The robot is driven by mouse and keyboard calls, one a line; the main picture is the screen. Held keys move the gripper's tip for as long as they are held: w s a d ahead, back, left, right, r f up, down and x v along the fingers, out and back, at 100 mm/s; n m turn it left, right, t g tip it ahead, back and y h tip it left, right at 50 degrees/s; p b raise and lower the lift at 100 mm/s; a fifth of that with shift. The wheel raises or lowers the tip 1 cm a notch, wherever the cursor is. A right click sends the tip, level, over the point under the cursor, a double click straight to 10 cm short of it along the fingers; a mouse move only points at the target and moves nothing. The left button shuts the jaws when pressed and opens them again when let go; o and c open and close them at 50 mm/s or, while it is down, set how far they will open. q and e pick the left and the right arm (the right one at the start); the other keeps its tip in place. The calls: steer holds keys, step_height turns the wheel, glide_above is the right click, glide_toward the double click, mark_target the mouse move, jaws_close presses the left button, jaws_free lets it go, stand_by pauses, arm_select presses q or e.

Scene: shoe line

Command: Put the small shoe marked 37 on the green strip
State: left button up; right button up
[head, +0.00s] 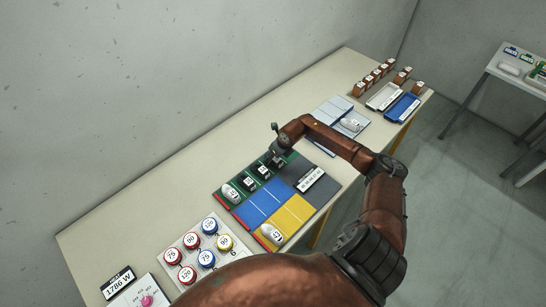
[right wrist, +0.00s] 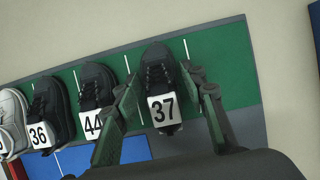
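The small black shoe marked 37 (right wrist: 160,82) stands upright on the green strip (right wrist: 228,65) in the right wrist view. It is at the end of the row, beside the black shoe marked 44 (right wrist: 97,88). My right gripper (right wrist: 163,78) is around it, one finger on each side, with a narrow gap visible on both sides. In the head view, my right gripper (head: 275,153) is low over the far end of the green strip and hides most of this shoe. My left gripper is not in view.
A black shoe marked 36 (right wrist: 47,115) and a white shoe (head: 231,193) share the strip. Blue (head: 262,203) and yellow (head: 293,210) areas adjoin it, with a white shoe (head: 271,234) on the yellow. Round numbered buttons (head: 191,241) lie nearer. Trays (head: 403,106) stand at the far end.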

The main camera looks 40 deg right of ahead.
steer(key=shift+o, duration=1.1)
steer(key=shift+r, duration=0.1)
steer(key=shift+s+r, duration=0.1)
steer(key=shift+r, duration=0.2)
steer(key=v, duration=1.1)
steer(key=shift+r+b, duration=0.25)
steer(key=shift+b, duration=0.05)
steer(key=shift+s, duration=0.1)
